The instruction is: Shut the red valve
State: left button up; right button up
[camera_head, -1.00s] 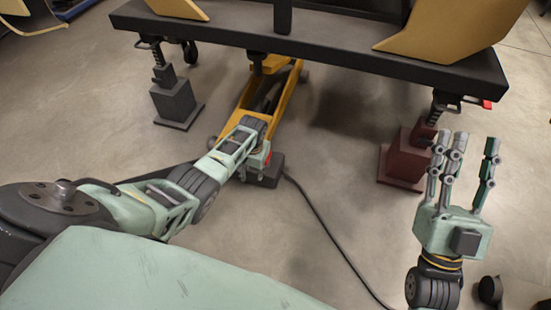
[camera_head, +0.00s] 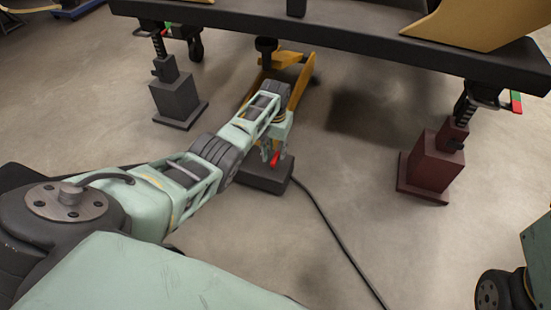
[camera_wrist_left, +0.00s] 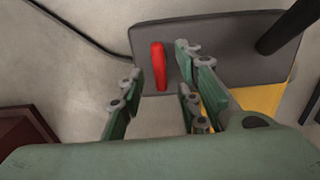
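The red valve handle (camera_head: 274,159) sits on a dark grey base block (camera_head: 252,180) at the rear of the yellow floor jack. In the left wrist view the handle (camera_wrist_left: 158,66) is a narrow red bar, with the grey block (camera_wrist_left: 222,66) behind it. My left gripper (camera_head: 279,153) is at the handle, with its fingers spread. In the left wrist view the fingers (camera_wrist_left: 160,80) stand on both sides of the handle, with gaps visible; I cannot tell whether any finger touches.
A black frame (camera_head: 380,45) spans above the yellow jack (camera_head: 301,82). A grey stand (camera_head: 179,97) and a dark red stand (camera_head: 435,162) support its sides. A black hose (camera_head: 335,232) runs over the floor from the block. The floor between the stands is mostly open.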

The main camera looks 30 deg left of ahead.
pick_arm(q)
jog(key=shift+f+b, duration=0.5)
jog(key=shift+f, duration=0.5)
jog(key=shift+c, duration=0.2)
grip_shut()
